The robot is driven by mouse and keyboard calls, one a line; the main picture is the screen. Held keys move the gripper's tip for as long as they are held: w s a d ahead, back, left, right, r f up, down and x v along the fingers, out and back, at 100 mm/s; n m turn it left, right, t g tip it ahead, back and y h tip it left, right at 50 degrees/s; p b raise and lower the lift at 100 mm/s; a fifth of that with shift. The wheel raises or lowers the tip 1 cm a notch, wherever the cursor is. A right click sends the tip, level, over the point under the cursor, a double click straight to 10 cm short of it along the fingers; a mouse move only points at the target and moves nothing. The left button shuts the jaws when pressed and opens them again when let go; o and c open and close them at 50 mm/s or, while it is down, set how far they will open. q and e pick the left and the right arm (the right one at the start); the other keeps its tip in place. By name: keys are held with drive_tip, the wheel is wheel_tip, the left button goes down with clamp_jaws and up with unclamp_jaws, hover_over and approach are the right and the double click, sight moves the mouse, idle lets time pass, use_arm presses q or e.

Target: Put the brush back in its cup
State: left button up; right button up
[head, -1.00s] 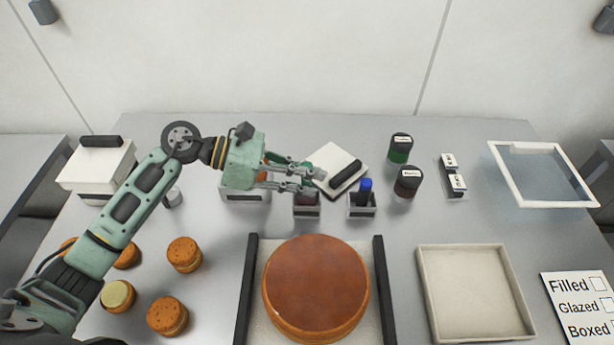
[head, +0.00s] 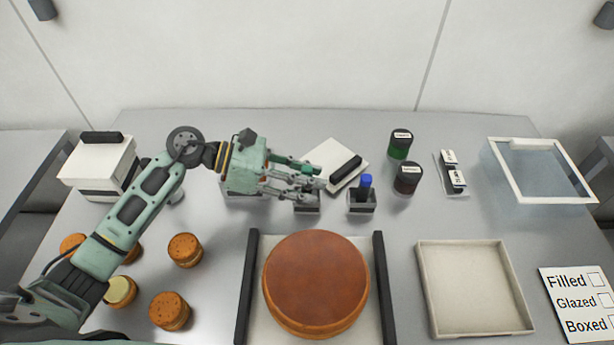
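My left gripper (head: 318,182) is above a small grey square cup (head: 307,208) behind the large brown round. Its fingers cover most of the cup's top. I cannot tell whether they are closed on anything, and no brush shows clearly there. A second small grey cup (head: 361,208) stands just to the right, with a blue-topped item (head: 365,184) upright in it. I cannot tell whether that item is a brush. My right gripper is not in view.
The large brown round (head: 315,283) lies between two dark rails. Small filled rounds (head: 184,250) stand at the left. Two dark jars (head: 407,180), an empty tray (head: 473,288), a clear-lidded frame (head: 541,171) and a checklist card (head: 578,302) are to the right. A white pad (head: 325,158) lies behind.

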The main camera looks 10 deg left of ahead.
use_arm(q)
drive_tip(key=shift+r, duration=0.2)
drive_tip(key=shift+a+f, duration=0.1)
drive_tip(key=shift+a, duration=0.25)
drive_tip(key=b+v, duration=0.4)
drive_tip(key=v, duration=0.7)
drive_tip(key=shift+r+b, duration=0.3)
